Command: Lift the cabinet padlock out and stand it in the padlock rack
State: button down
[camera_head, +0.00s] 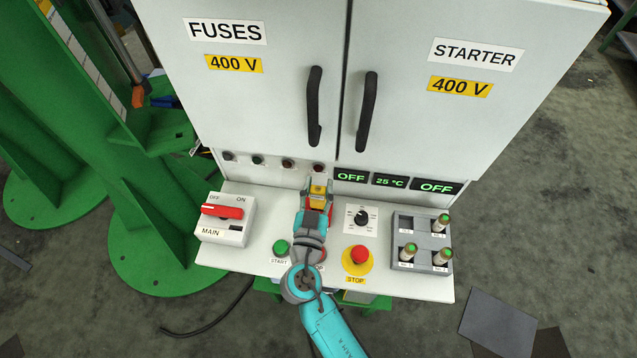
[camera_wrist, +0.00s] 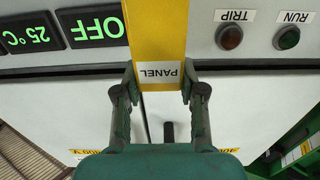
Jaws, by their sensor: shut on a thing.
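The cabinet padlock is a yellow block (camera_wrist: 157,35) with a white PANEL label, running past the top edge of the wrist view. In the head view a small yellow part of it (camera_head: 318,190) shows between the fingers. My gripper (camera_wrist: 159,84) is shut on it, with one finger on each side of the label. In the head view my gripper (camera_head: 318,197) is over the desk, just below the cabinet doors. The padlock's shackle is not visible. No clear padlock rack shows; I cannot tell whether it is hidden.
The MAIN switch (camera_head: 222,212) is left on the desk. A start button (camera_head: 281,247), a red stop button (camera_head: 359,255) and a dial (camera_head: 361,218) surround my arm. A grey tray (camera_head: 423,224) with several green-topped cylinders is at right. Black door handles (camera_head: 314,105) stick out above.

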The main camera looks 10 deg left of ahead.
jog(key=shift+f, duration=0.95)
jog(key=c, duration=0.6)
grip_release()
jog(key=shift+f, duration=0.1)
jog(key=s, duration=1.2)
jog(key=shift+a, duration=0.25)
